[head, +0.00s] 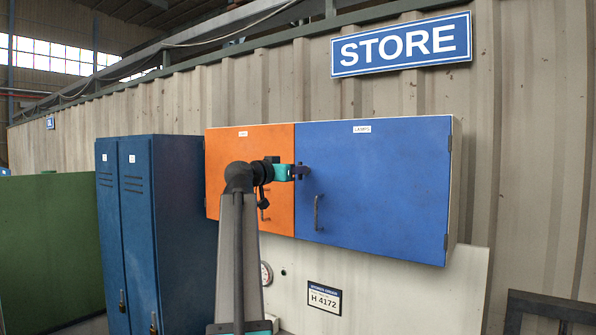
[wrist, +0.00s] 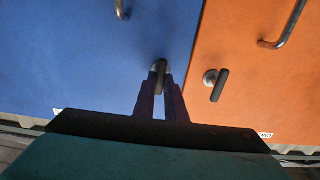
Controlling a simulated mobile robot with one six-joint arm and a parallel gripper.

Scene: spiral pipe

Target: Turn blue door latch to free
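The blue door (head: 385,195) is the right, wider door of the wall cabinet and looks closed. It also fills the left of the wrist view (wrist: 80,60). Its latch (wrist: 160,68) is a small dark lever near the orange door's edge, standing nearly upright with a slight tilt. My gripper (head: 302,172) is at the blue door's left edge and hides the latch in the head view. In the wrist view its fingers (wrist: 160,88) lie close along both sides of the lever and look shut on it.
The orange door (head: 280,205) adjoins on the left, with its own latch (wrist: 218,86) close beside my fingers and a bar handle (head: 264,206). The blue door has a bar handle (head: 317,212) below my gripper. Blue lockers (head: 170,220) stand at left.

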